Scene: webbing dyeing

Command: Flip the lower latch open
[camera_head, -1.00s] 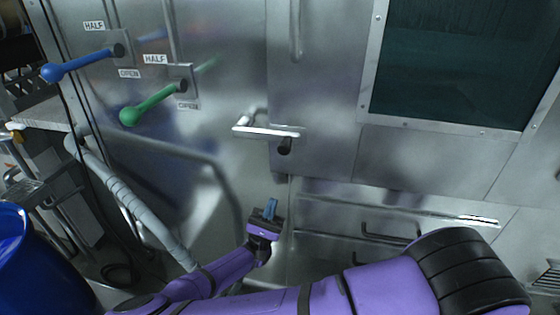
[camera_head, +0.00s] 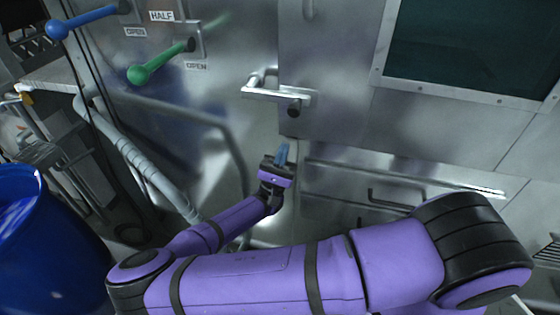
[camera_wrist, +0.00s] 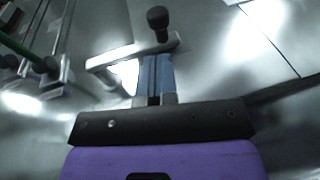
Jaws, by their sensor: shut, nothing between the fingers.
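A silver latch handle (camera_head: 268,94) with a black knob (camera_head: 293,111) at its right end sits on the metal door, above my gripper. It lies nearly level, tilting slightly down to the right. My gripper (camera_head: 281,153) is shut and empty, its blue fingers pointing up just below the knob. In the wrist view the fingertips (camera_wrist: 156,64) lie in front of the latch bar (camera_wrist: 130,50), with the black knob (camera_wrist: 158,18) just beyond them. The fingers overlap part of the bar there. I cannot tell whether they touch it.
A green lever (camera_head: 160,62) and a blue lever (camera_head: 85,21) stick out from the panel at upper left. A dark window (camera_head: 475,45) is at upper right. A blue barrel (camera_head: 40,245) stands at lower left. Dark drawer-like handles (camera_head: 395,198) lie right of my gripper.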

